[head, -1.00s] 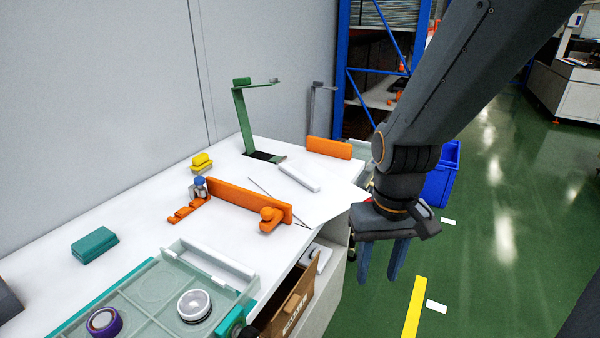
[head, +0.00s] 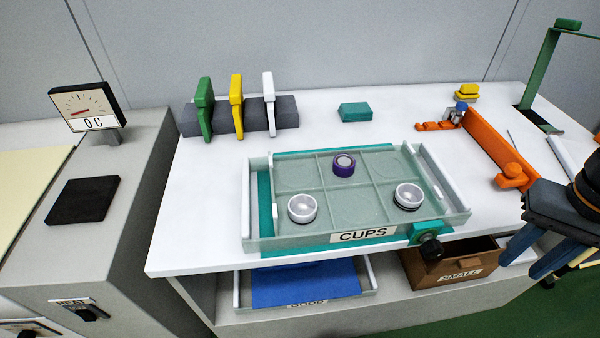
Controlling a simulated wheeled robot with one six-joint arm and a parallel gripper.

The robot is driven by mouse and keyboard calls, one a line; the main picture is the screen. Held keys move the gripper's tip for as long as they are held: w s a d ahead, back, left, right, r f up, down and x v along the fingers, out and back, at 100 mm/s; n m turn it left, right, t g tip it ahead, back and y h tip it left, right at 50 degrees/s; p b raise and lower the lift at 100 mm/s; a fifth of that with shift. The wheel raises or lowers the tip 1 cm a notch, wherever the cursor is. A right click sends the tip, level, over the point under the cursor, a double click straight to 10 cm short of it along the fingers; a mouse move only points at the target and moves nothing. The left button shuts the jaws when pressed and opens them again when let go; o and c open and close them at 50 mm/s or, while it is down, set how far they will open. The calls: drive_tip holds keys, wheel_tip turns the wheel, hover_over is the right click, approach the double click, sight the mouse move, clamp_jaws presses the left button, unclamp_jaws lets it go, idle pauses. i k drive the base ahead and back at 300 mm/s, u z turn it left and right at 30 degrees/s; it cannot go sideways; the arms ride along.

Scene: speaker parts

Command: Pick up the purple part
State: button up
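The purple part (head: 344,165) is a small round piece with a pale top. It stands in the back middle compartment of the clear tray labelled CUPS (head: 290,244). Two silver-white cups stand in the same tray, one at front left (head: 302,208) and one at front right (head: 408,196). My gripper (head: 532,262) is at the right edge of the view, well right of the tray and past the table's front edge. Its two blue-grey fingers point down and look apart, with nothing seen between them.
An orange fixture (head: 494,146) stands between the tray and the back right. A teal block (head: 355,112) and a rack of green, yellow and white tools (head: 240,117) are behind the tray.

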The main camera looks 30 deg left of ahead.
sight(344, 164)
drive_tip(key=u, duration=0.15)
drive_tip(key=k, duration=0.2)
drive_tip(key=u, duration=1.05)
